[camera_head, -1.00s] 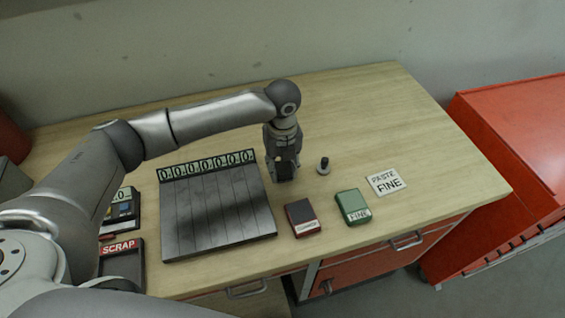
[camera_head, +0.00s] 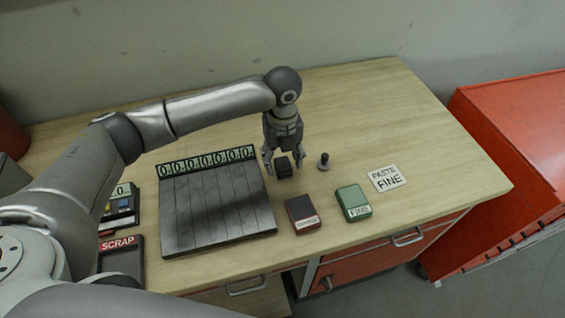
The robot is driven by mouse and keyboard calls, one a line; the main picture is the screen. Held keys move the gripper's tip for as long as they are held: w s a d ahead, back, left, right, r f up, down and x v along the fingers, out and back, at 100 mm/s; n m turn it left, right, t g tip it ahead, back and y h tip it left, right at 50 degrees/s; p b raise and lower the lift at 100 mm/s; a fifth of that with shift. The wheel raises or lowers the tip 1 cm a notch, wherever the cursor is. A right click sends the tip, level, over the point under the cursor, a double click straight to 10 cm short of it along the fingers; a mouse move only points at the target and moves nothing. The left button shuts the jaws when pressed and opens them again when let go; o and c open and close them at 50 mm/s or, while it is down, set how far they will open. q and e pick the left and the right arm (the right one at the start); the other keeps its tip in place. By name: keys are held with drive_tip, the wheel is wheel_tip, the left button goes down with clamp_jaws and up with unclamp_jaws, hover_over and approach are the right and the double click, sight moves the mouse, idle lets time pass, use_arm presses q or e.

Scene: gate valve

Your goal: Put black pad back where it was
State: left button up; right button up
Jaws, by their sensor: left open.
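The black pad (camera_head: 284,169) is a small dark block on the wooden table, just right of the slatted grey board's upper right corner. My left gripper (camera_head: 284,166) is open above and around the pad, with a finger on either side of it. Whether the fingers touch the pad cannot be told. My right gripper is not in view.
A small dark knob on a disc (camera_head: 323,162) stands close right of the gripper. A dark red box (camera_head: 302,214), a green FINE box (camera_head: 353,203) and a PASTE FINE card (camera_head: 387,178) lie nearer the front. The slatted board (camera_head: 215,210) and SCRAP tray (camera_head: 122,262) are left.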

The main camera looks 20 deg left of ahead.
sight(283, 161)
use_arm(q)
wheel_tip(283, 161, up, 10)
drive_tip(key=b, duration=0.2)
drive_tip(key=shift+r, duration=0.25)
